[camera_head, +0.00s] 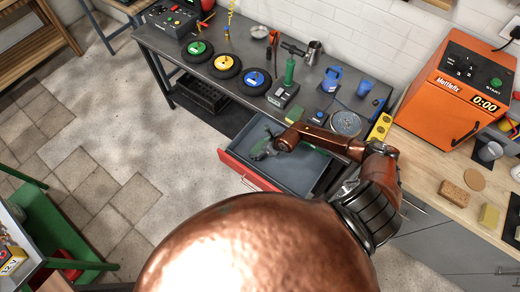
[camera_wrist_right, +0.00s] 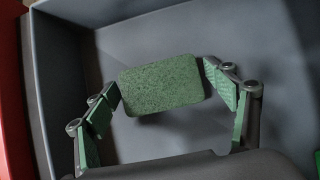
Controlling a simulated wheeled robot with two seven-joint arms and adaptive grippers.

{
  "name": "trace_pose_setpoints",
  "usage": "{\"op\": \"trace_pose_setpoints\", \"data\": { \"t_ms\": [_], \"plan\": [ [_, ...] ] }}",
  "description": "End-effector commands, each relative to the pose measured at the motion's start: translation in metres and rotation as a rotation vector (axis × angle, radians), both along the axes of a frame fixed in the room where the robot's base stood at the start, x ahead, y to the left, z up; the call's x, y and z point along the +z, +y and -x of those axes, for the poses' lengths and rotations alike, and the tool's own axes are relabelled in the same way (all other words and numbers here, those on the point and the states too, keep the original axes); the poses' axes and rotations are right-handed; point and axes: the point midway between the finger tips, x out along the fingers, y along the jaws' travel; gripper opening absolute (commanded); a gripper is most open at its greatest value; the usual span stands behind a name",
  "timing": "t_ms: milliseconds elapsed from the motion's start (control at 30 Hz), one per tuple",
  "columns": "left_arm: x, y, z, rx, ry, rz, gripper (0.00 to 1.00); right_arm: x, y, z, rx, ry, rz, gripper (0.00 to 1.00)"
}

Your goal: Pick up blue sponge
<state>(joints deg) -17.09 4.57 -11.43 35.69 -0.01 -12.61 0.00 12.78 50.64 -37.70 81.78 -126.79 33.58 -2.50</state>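No sponge that is clearly blue shows. A green, speckled, block-shaped sponge (camera_wrist_right: 162,85) is over the grey drawer floor in the right wrist view. My right gripper (camera_wrist_right: 161,82) is inside the open drawer with its fingers spread wide, one at each short end of this sponge. The fingertips are very near the ends; I cannot tell whether they touch. In the head view my right gripper (camera_head: 263,149) reaches into the drawer and mostly hides the sponge. My left gripper is out of view.
The grey drawer (camera_head: 297,172) with a red front is pulled out below the workbench (camera_head: 228,98). Another green sponge (camera_head: 293,114) lies near the bench edge.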

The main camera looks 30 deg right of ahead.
Motion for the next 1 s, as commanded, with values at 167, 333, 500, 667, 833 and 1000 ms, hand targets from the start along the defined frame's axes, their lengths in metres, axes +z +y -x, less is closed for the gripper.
{"op": "trace_pose_setpoints", "data": {
  "t_ms": [167, 333, 500, 667, 833, 1000],
  "plan": [
    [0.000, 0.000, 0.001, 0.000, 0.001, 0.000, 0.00, 0.000, 0.000, 0.000, 0.000, 0.000, 0.000, 0.64],
    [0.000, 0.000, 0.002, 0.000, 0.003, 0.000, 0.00, 0.000, 0.000, 0.000, 0.000, 0.000, 0.000, 0.56],
    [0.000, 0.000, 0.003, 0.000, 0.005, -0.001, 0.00, 0.000, 0.000, 0.000, 0.001, 0.000, -0.001, 0.56],
    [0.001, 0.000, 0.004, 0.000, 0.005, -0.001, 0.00, 0.005, 0.000, 0.000, 0.001, -0.001, -0.001, 0.56],
    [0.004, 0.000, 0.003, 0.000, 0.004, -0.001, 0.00, 0.025, 0.000, 0.000, 0.000, -0.002, 0.001, 0.56],
    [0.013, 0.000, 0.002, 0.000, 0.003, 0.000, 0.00, 0.059, 0.004, 0.023, 0.004, -0.001, 0.001, 0.56]
  ]
}}
